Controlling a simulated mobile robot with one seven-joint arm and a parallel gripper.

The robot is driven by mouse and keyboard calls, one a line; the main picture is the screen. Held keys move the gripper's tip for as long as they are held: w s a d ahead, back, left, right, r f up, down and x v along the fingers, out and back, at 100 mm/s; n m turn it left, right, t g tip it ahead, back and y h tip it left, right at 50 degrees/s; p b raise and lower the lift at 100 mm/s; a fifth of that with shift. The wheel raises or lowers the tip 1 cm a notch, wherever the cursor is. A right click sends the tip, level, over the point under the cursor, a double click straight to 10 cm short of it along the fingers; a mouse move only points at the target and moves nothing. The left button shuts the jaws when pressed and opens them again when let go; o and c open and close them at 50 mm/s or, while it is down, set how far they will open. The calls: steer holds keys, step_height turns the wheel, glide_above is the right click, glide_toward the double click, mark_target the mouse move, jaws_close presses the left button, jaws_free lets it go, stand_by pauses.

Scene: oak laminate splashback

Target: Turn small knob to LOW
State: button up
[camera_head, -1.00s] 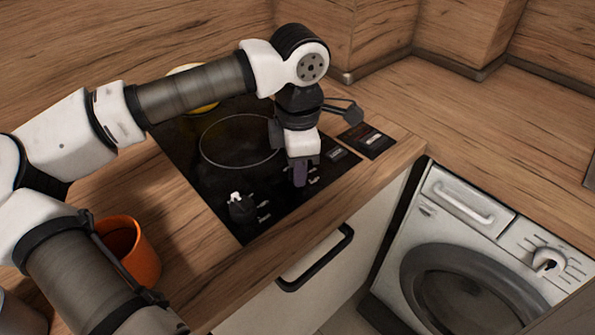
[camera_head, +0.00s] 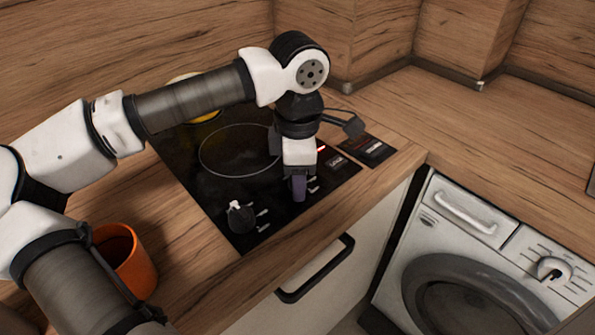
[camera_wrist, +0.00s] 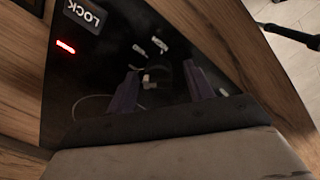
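The black cooktop (camera_head: 200,160) is set in the wooden counter. My gripper (camera_head: 300,188) points down over its front right part and hides the small knob in the head view. In the wrist view my gripper (camera_wrist: 163,88) has its two purple-grey fingers apart. A dark knob with a white pointer (camera_wrist: 148,79) shows between them, with gaps visible beside it; I cannot tell its exact setting or whether a finger touches it. White setting labels (camera_wrist: 159,45) lie beyond it. Another knob with a white pointer (camera_head: 240,214) stands to the left.
A red indicator light (camera_wrist: 66,46) glows near a LOCK label (camera_wrist: 84,15). An orange cup (camera_head: 132,262) stands on the counter at left. A drawer with a black handle (camera_head: 315,268) is below the counter front. A washing machine (camera_head: 470,250) is at right.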

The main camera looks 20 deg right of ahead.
step_height(320, 180, up, 14)
steer(key=shift+s, duration=0.25)
stand_by(0.5)
steer(key=shift+a+f, duration=0.1)
steer(key=shift+f, duration=0.05)
